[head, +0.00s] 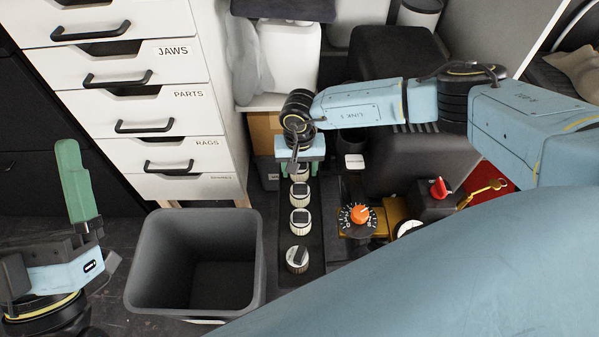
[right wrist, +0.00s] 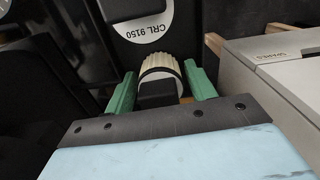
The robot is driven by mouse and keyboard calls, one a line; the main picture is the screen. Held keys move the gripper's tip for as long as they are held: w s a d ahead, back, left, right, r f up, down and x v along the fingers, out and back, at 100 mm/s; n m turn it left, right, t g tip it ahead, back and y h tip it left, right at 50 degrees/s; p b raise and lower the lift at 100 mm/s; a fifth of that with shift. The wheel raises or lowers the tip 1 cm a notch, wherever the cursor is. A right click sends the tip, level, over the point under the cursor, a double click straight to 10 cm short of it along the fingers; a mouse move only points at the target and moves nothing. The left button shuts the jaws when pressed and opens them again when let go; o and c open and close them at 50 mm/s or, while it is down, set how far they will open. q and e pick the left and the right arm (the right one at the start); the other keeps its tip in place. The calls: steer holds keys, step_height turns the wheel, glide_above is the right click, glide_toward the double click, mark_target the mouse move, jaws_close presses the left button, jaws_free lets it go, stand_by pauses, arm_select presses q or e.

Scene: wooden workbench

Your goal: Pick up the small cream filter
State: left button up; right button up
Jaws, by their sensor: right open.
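Several cream ribbed cylinders with dark tops stand in a row on a black strip (head: 273,235) in the head view. They include a far one (head: 300,194), a middle one (head: 300,221) and a near one (head: 297,258). I cannot tell from size which is the small cream filter. My right gripper (head: 300,168) is over the far end of the row. In the right wrist view its green fingers (right wrist: 160,92) are open, either side of a cream ribbed cylinder (right wrist: 161,65); contact is unclear. My left gripper (head: 80,200) is at the left, with one green finger showing.
An empty grey bin (head: 140,260) stands left of the row. White labelled drawers (head: 150,95) rise behind it. Right of the row are an orange knob on a dial (head: 360,214) and a red switch (head: 439,188). A round label reading CRL 9150 (right wrist: 145,18) shows in the wrist view.

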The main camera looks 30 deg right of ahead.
steer(key=shift+f, duration=0.3)
steer(key=c, duration=0.7)
steer(key=shift+r, duration=0.2)
